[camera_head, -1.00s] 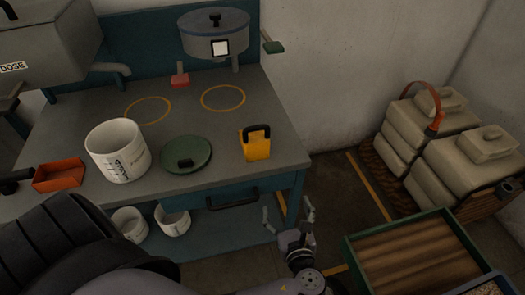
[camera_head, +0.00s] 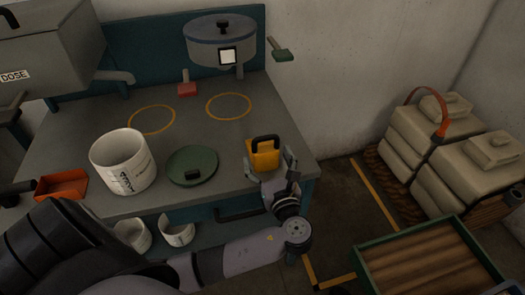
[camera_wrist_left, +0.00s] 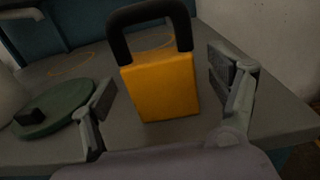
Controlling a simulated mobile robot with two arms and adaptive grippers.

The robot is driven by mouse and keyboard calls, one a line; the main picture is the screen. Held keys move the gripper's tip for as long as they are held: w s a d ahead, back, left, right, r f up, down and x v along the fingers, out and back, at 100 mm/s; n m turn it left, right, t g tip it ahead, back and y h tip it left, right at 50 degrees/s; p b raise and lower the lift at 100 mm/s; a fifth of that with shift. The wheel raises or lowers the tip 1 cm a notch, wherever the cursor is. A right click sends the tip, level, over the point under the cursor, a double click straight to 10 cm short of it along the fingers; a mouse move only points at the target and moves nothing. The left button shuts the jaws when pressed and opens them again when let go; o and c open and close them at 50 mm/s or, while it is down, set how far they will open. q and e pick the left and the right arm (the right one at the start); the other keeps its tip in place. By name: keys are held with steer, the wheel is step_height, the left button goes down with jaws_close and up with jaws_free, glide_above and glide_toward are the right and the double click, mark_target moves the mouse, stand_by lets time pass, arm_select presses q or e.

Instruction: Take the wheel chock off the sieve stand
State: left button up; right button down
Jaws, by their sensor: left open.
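The wheel chock (camera_head: 264,158) is a yellow block with a black loop handle, standing on the grey top of the sieve stand (camera_head: 215,140) near its right front edge. My left gripper (camera_head: 270,172) is open at the near side of the chock. In the left wrist view the chock (camera_wrist_left: 160,86) stands upright between the spread fingers (camera_wrist_left: 170,90), with gaps on both sides and the handle at the top. I see no finger touching it. My right gripper is not in view.
A green lid (camera_head: 192,166), a white bucket (camera_head: 123,162) and an orange tray (camera_head: 62,185) stand left of the chock. A grey sieve pot (camera_head: 220,40) hangs at the back. A green-rimmed crate (camera_head: 430,255) and stacked beige sacks (camera_head: 440,140) are on the floor at right.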

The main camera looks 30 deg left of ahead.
mark_target(262, 144)
arm_select(q)
steer(key=x, duration=0.5)
steer(key=shift+w+a, duration=0.15)
steer(key=c, duration=1.5)
steer(key=shift+c, duration=0.3)
steer(key=shift+r, duration=0.1)
